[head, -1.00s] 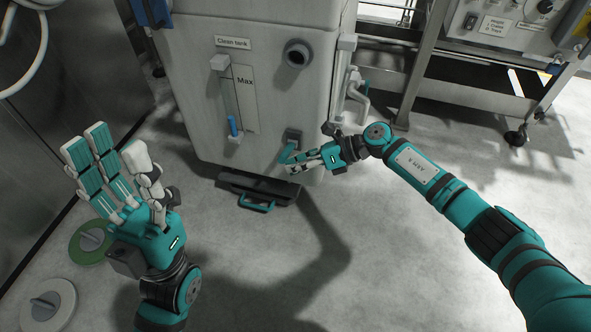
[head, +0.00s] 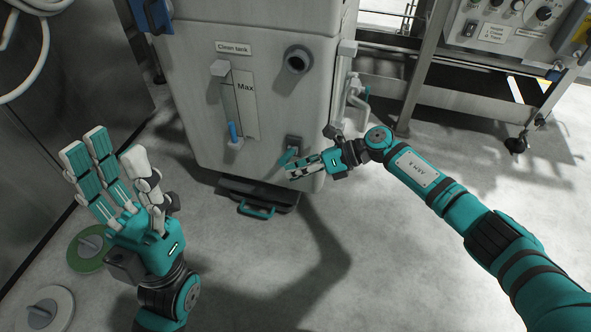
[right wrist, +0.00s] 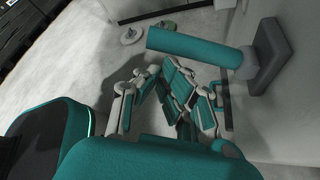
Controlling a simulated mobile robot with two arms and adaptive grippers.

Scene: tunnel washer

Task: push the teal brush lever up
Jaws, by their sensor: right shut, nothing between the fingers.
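The teal brush lever (head: 287,157) sticks out from a dark mount (head: 294,142) low on the front of the white machine. In the right wrist view the lever (right wrist: 195,41) is a teal bar, roughly level, on a grey square plate (right wrist: 270,58). My right gripper (head: 296,172) is shut and empty, just below the lever in the head view. Its fingers (right wrist: 175,92) show below the bar in the wrist view; I cannot tell whether they touch it. My left gripper (head: 106,160) is open and empty at the left, away from the machine.
The machine (head: 190,110) carries a clean tank gauge (head: 244,102) with a blue slider, and a round port (head: 298,59). A dark tray with a teal handle (head: 256,211) juts out at its foot. A wheeled metal frame (head: 421,70) stands right.

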